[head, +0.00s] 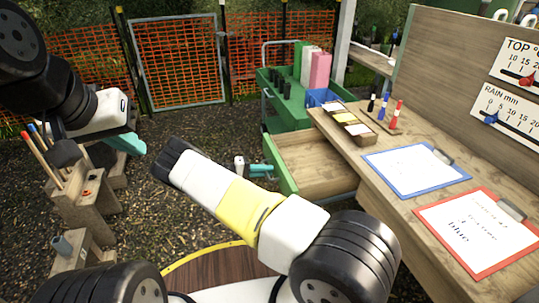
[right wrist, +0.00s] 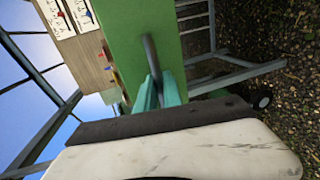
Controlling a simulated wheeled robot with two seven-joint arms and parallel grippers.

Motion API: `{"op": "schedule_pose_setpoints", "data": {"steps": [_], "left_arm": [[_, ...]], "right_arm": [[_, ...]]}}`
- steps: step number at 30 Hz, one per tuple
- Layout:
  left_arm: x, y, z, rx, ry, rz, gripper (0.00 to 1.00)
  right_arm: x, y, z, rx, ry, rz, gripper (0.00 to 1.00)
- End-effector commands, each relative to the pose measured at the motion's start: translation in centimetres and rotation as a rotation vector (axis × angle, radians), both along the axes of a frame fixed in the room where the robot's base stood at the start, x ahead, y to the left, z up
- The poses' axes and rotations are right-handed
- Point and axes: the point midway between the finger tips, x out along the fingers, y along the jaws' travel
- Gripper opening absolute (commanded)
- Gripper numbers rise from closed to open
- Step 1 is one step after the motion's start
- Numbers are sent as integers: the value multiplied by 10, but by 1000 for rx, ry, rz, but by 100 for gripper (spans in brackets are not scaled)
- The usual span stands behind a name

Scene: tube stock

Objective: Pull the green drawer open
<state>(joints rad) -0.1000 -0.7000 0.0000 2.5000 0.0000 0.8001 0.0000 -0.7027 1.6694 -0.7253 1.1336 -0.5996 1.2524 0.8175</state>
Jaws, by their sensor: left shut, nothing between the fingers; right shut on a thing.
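The green drawer stands pulled out of the wooden bench; its green front (head: 283,175) and bare wooden inside (head: 318,165) show in the head view. My right gripper (head: 262,171) is at the outer side of that front, partly hidden behind my own arm. In the right wrist view its teal fingers (right wrist: 160,92) are shut on the dark bar handle (right wrist: 151,56) of the green front (right wrist: 178,35). My left gripper (head: 130,144) is shut and empty, far left of the drawer, above the gravel.
A green cart (head: 285,110) with bottles stands behind the drawer. The bench top holds a blue clipboard (head: 415,170), a red clipboard (head: 470,232) and pens. A wooden tool stand (head: 85,210) is at left. Gravel lies open in front of the drawer.

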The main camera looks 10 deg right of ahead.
Motion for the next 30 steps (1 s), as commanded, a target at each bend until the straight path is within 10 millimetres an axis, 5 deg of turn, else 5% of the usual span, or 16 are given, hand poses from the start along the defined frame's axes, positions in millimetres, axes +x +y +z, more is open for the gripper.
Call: {"op": "schedule_pose_setpoints", "data": {"steps": [15, 19, 30], "left_arm": [[0, 0, 0, 0, 0, 0, 0], [0, 0, 0, 0, 0, 0, 0], [0, 0, 0, 0, 0, 0, 0]], "right_arm": [[-2, 12, -1, 2, 3, -2, 0], [-2, 12, -1, 2, 1, -1, 32], [-1, 15, 0, 1, 0, 1, 32]]}}
